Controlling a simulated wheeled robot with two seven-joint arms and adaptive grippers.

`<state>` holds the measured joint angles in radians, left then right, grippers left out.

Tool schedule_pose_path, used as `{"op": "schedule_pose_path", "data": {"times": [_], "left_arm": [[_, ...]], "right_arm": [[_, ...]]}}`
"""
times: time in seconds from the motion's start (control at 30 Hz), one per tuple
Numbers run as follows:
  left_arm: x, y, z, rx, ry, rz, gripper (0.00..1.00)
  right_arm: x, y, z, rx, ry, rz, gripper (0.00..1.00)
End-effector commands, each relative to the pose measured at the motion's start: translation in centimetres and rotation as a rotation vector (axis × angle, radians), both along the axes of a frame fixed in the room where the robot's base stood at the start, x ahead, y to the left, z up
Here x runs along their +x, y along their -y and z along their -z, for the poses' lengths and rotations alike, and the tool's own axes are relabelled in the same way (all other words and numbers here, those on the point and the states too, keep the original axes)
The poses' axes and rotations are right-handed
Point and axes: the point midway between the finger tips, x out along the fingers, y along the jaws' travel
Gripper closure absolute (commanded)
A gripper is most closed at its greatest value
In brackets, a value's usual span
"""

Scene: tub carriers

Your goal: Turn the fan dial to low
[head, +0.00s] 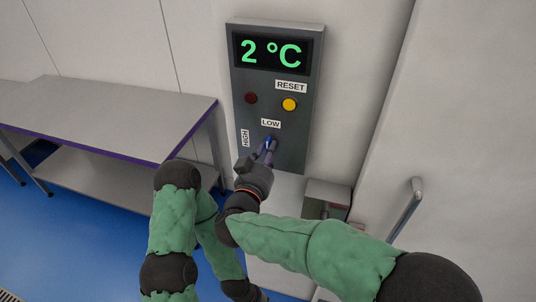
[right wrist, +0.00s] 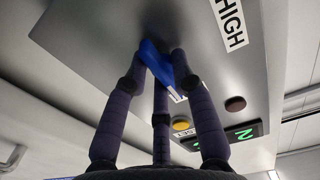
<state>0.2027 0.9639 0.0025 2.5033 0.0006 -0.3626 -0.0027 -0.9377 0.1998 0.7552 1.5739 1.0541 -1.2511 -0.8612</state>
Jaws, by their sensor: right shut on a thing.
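The fan dial (head: 267,142) is a blue knob low on a dark grey control panel (head: 290,158). A LOW label (head: 271,124) sits just above it and a HIGH label (head: 245,138) to its left. My right gripper (head: 265,150) is at the panel, shut on the dial. In the right wrist view its dark fingers close around the blue dial (right wrist: 155,62). The blue part extends towards the partly hidden LOW label, away from the HIGH label (right wrist: 230,24). The fingers cover part of the dial, so its exact angle is unclear. My left gripper is not in view.
The panel has a display (head: 271,53) reading 2 °C, a dark red lamp (head: 251,98) and a yellow button (head: 289,104) under a RESET label. A grey table (head: 110,115) stands left. A metal handle (head: 405,208) is at the right.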

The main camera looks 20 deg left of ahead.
Motion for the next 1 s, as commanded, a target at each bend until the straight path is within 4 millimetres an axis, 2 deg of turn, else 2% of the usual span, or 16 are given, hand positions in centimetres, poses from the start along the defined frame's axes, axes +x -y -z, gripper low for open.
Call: {"op": "schedule_pose_path", "data": {"times": [0.27,0.3,0.33,0.37,0.73,0.87,1.0], "left_arm": [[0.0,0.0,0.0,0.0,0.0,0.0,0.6],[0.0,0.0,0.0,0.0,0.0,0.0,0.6],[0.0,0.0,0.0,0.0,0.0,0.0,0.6],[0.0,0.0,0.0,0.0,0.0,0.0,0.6],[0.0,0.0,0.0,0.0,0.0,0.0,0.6],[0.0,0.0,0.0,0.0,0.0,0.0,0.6],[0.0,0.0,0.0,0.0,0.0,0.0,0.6]], "right_arm": [[-0.1,-0.2,0.2,0.003,-0.003,-0.006,1.0],[-0.1,-0.2,0.2,0.003,-0.003,-0.007,0.66],[-0.1,-0.2,0.2,0.003,-0.003,-0.007,0.57],[-0.1,-0.2,0.2,0.003,-0.004,-0.007,0.54],[-0.3,-0.1,0.0,0.003,-0.001,-0.004,0.54],[-1.7,-0.3,0.0,0.002,0.0,-0.006,0.54],[-4.0,-0.4,0.0,0.002,0.0,-0.007,0.54]]}}
